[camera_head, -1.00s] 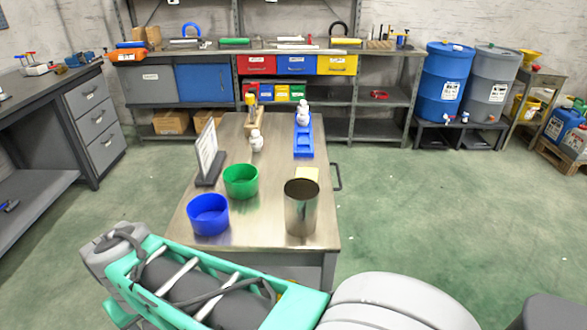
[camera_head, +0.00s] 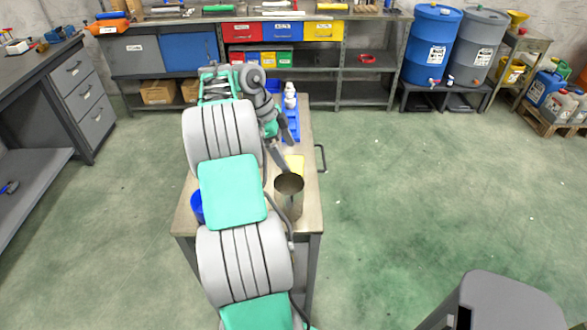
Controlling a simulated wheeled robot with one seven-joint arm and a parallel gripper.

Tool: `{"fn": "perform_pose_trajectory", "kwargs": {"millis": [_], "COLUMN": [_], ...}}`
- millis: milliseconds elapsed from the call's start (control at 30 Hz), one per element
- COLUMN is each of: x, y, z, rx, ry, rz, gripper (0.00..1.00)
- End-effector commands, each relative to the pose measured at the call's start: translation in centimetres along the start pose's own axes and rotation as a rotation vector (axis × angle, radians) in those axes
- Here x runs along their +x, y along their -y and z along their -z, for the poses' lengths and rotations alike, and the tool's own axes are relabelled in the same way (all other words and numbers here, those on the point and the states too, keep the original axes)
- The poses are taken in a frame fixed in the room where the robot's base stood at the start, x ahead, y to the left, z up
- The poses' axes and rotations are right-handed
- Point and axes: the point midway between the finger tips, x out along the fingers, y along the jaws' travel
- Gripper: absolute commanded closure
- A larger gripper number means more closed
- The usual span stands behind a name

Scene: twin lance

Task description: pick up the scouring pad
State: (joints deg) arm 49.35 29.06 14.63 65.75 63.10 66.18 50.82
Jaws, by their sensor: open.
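The likely scouring pad is a flat pale-yellow piece (camera_head: 296,163) on the steel table (camera_head: 308,200), just behind a metal cup (camera_head: 289,197) that covers part of its near side. My gripper (camera_head: 287,156) is open and empty. Its dark fingers are spread, one towards the blue rack and one low near the pad's left edge. Whether a finger touches the pad cannot be told from this view.
A blue rack (camera_head: 289,124) with white bottles stands behind the pad. A blue bowl (camera_head: 196,207) shows left of my arm, which hides much of the table's left side. The floor (camera_head: 400,200) to the right is clear.

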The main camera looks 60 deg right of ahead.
Motion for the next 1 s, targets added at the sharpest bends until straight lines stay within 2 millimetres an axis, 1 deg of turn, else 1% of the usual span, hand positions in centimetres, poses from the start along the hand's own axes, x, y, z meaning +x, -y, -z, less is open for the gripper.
{"fn": "perform_pose_trajectory", "kwargs": {"millis": [33,133,300,400,600,1000], "x": [1.2,2.5,5.4,6.2,6.2,6.1], "y": [-0.1,0.0,0.0,0.1,0.1,0.1], "z": [-0.2,-0.2,-0.2,-0.2,-0.2,-0.2], "rx": [-0.003,-0.005,-0.007,-0.007,-0.009,-0.010], "ry": [0.000,0.001,0.000,0.001,0.001,0.001], "rz": [-0.001,0.000,0.001,0.002,0.003,0.003], "gripper": [0.00,0.00,0.00,0.00,0.01,0.34]}}
